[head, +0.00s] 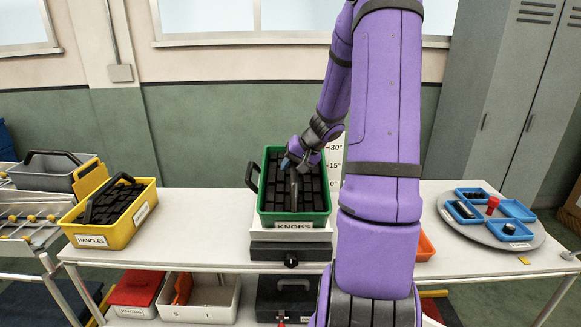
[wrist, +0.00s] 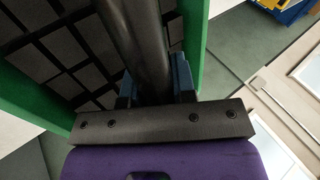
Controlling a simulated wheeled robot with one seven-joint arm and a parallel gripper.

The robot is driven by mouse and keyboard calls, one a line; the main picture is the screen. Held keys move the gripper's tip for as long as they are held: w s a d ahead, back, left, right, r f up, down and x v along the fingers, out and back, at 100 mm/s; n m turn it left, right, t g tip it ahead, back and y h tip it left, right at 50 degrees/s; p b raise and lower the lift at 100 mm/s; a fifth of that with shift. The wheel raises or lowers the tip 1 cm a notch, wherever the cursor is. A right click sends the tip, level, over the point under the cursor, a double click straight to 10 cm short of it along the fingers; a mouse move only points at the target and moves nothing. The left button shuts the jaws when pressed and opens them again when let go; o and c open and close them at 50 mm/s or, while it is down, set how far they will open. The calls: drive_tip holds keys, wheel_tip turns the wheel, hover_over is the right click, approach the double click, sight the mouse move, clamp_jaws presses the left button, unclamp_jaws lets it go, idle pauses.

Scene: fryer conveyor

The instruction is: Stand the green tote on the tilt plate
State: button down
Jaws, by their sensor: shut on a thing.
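The green tote (head: 328,192), labelled KNOBS and filled with dark blocks, is upright over the tilt plate (head: 262,233) at the middle of the bench. The plate's pale edge shows under the tote's front; I cannot tell whether the tote's whole base touches it. My gripper (head: 290,164) reaches down over the tote from behind and is shut on its dark handle bar. In the wrist view my gripper (wrist: 152,92) has its blue fingertips on both sides of the bar, and the tote's green wall (wrist: 191,40) shows beside it. My arm hides part of the right side.
A yellow tote (head: 119,229) labelled HANDLES stands left, with a grey tote (head: 40,178) behind it. A round grey tray (head: 524,237) with blue bins is at right. An angle scale (head: 336,165) stands behind the tilt plate. Bench space left of the plate is clear.

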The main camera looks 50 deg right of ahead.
drive_tip(key=c, duration=0.8)
unclamp_jaws()
drive_tip(key=shift+c, duration=0.2)
drive_tip(key=v, duration=1.1)
drive_tip(key=s+a+r+n+g, duration=0.1)
drive_tip(key=a+r+n, duration=0.25)
drive_tip(key=a, duration=0.75)
drive_tip(key=a+r+n+g, duration=0.15)
drive_tip(key=a+r, duration=0.35)
drive_tip(key=a, duration=0.6)
drive_tip(key=s+a+r+n+h, duration=0.2)
drive_tip(key=s+a+n, duration=0.2)
drive_tip(key=s+a, duration=0.7)
drive_tip(key=shift+s+a+r+t, duration=0.25)
drive_tip(key=shift+s+t, duration=0.2)
drive_tip(key=shift+s, duration=0.7)
